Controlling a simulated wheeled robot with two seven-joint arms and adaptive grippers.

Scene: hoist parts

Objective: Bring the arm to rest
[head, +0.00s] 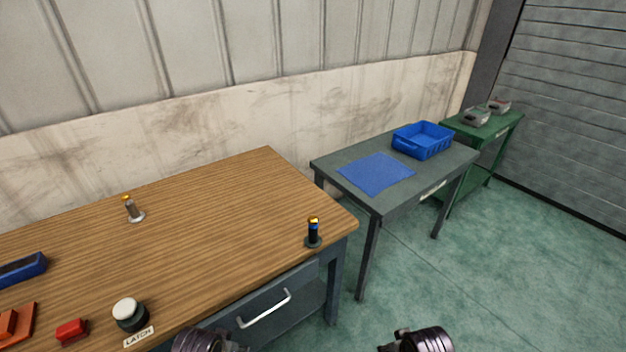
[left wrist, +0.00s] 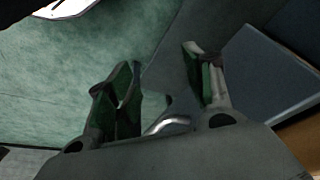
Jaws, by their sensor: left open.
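My left gripper (left wrist: 161,62) is open in the left wrist view, with its two fingers spread and nothing between them. The green floor shows beyond the fingers, and a metal handle (left wrist: 170,124) shows low between them. In the head view only dark rounded parts of my two arms show at the bottom edge. The fingers of both grippers are out of sight there.
A wooden-topped workbench (head: 200,240) with a drawer handle (head: 264,308) stands close in front. Small posts, a white-topped button (head: 127,312) and a red block (head: 72,331) are on it. A grey table (head: 335,160) holds a blue bin (head: 424,140). Floor is clear at right.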

